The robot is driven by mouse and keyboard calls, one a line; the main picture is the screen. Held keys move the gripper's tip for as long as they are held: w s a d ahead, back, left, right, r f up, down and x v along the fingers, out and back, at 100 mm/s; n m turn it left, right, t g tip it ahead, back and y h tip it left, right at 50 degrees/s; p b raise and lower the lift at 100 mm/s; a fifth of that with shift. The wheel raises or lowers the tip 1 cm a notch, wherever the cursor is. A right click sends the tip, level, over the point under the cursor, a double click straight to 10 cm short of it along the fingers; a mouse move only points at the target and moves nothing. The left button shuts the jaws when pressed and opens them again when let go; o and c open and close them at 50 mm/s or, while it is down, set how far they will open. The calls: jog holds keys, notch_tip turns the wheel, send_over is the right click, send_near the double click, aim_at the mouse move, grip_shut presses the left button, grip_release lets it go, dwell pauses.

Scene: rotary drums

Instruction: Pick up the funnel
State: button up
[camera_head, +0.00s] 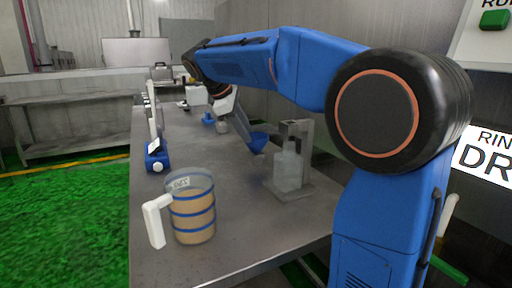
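A blue piece that looks like the funnel (259,141) is on the grey steel table, left of the clear bottle and its stand. My blue arm reaches over the table from the right. My gripper (238,122) is at the far end of the arm, pointing down towards the table. A long grey part of it ends beside the blue piece. The fingertips are small and partly overlapped, so I cannot tell whether they touch the funnel or how far apart they are.
A jug (193,212) with blue bands and a white handle stands at the front of the table (240,240). A clear bottle (288,169) stands at a grey stand (303,133). A blue-based device (157,161) is at the left edge. The table's middle is mostly clear.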

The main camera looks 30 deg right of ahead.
aim_at(258, 151)
jog(key=shift+x, duration=3.2)
jog(key=shift+c, duration=0.2)
grip_shut()
